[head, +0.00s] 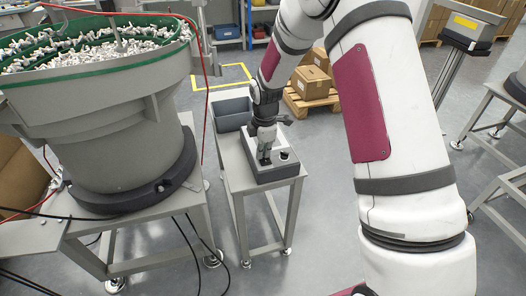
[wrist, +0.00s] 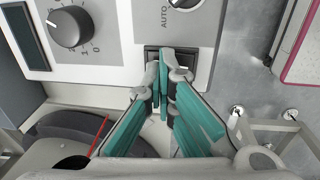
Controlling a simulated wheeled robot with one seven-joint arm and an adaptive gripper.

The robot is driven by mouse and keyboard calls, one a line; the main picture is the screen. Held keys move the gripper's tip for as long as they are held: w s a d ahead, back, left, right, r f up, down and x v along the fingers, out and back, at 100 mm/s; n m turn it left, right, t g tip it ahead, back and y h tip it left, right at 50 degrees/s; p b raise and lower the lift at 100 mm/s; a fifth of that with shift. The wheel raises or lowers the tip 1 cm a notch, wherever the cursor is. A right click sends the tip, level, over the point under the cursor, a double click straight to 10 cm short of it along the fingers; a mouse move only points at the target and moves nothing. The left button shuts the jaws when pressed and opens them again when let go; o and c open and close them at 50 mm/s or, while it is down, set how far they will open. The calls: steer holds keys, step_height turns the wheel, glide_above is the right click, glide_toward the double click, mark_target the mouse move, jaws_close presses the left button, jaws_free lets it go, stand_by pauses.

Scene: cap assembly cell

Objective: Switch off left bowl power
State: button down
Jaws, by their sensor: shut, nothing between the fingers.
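The left bowl feeder (head: 110,105) stands on its own table at the left of the head view, full of white parts. Its control box (head: 272,165) sits on a small stand beside it. My gripper (wrist: 163,55) is shut and empty, with its fingertips over a dark rocker switch (wrist: 178,62) on the panel in the wrist view. The fingertips hide much of the switch; I cannot tell its position or whether they touch it. A black numbered knob (wrist: 70,27) lies left of the fingertips. Another knob (wrist: 186,3), marked AUTO, is above them.
A grey bin (head: 233,113) stands behind the control box on the same stand. A red cable (head: 205,80) hangs between the bowl and the stand. Cardboard boxes (head: 311,82) sit on a pallet behind. Open floor (head: 325,180) lies right of the stand.

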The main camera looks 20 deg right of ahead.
mark_target(265, 161)
steer(key=shift+s+f, duration=0.15)
steer(key=shift+s, duration=0.05)
steer(key=shift+s+p, duration=0.4)
steer(key=shift+s, duration=0.35)
step_height(265, 161, up, 14)
steer(key=s+p, duration=0.1)
steer(key=p, duration=0.2)
steer(key=shift+s+p, duration=0.25)
steer(key=shift+p, duration=0.1)
steer(key=shift+w+d, duration=0.1)
steer(key=b, duration=0.2)
steer(key=w+b, duration=0.1)
steer(key=b, duration=0.1)
steer(key=shift+w+r, duration=0.15)
steer(key=shift+r, duration=0.1)
